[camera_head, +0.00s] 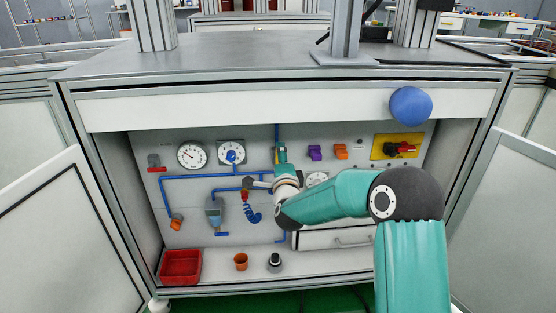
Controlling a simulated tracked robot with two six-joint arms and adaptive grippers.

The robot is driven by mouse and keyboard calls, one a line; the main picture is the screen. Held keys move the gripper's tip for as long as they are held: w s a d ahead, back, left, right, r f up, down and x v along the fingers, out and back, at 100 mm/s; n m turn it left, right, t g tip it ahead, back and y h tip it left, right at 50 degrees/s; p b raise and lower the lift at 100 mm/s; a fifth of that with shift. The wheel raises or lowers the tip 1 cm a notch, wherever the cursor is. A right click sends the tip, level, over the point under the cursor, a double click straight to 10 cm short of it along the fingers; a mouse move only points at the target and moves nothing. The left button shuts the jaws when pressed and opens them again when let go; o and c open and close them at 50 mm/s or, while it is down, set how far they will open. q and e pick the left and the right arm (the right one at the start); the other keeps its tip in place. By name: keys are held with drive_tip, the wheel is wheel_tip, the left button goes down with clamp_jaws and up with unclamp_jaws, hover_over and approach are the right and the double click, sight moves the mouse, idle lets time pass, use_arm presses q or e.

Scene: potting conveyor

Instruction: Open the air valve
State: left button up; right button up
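Blue air pipes (203,176) run across the grey panel inside the open cabinet. A small red and yellow fitting (245,196) sits on the pipe run above a coiled blue hose (252,214); I cannot tell for sure whether it is the air valve. My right gripper (249,183) comes in from the right, its dark fingertips at the pipe just above this fitting. Whether it touches anything, and how far its fingers are apart, is too small to tell. My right forearm hides part of the panel. My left gripper is not in view.
Two round gauges (191,155) (231,152) are at the upper left of the panel. A red switch on a yellow plate (398,147) is at right. A red bin (180,267), an orange pot (241,261) and a drawer (335,238) are below. Open doors flank the cabinet.

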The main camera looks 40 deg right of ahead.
drive_tip(key=o, duration=1.2)
drive_tip(key=shift+f, duration=0.1)
drive_tip(key=shift+c, duration=0.2)
drive_tip(key=v, duration=1.2)
drive_tip(key=shift+d, duration=0.1)
